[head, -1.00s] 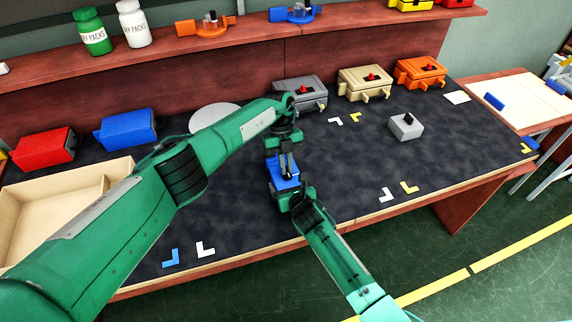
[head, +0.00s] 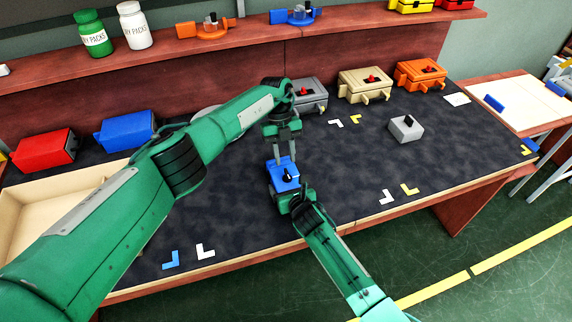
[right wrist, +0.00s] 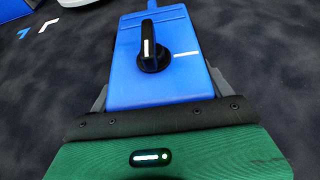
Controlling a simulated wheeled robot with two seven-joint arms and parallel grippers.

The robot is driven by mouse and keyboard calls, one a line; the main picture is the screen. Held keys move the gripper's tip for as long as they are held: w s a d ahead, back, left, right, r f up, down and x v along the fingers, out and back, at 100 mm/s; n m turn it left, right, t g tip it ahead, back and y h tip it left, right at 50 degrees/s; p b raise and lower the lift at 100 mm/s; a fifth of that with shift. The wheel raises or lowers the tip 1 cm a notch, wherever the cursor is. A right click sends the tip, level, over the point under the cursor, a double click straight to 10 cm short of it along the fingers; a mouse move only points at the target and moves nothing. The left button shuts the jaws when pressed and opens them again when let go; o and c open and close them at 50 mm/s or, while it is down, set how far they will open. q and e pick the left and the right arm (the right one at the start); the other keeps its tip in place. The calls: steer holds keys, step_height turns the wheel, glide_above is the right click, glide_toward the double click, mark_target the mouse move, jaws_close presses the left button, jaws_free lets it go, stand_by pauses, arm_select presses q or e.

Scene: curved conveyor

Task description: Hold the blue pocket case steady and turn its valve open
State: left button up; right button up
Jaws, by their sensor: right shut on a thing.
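The blue pocket case (head: 276,183) lies on the dark mat near the bench's front edge. My right gripper (head: 291,194) is shut on its near end, with a finger along each side of the case (right wrist: 125,85) in the right wrist view. The black valve knob (head: 288,176) sits on top of the case. In the right wrist view the knob (right wrist: 152,54) has a white stripe along the case's length, and a white line on the case points sideways to its right. My left gripper (head: 286,158) is open above the case, its fingers apart and clear of the knob.
Grey (head: 310,97), beige (head: 366,84) and orange (head: 420,74) cases stand at the back.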

arm_select(q)
steer(key=d+v, duration=0.1)
steer(key=v, duration=0.6)
steer(key=shift+a+r, duration=0.45)
steer(key=shift+a, duration=0.05)
steer(key=shift+w, duration=0.15)
arm_select(e)
steer(key=o, duration=1.2)
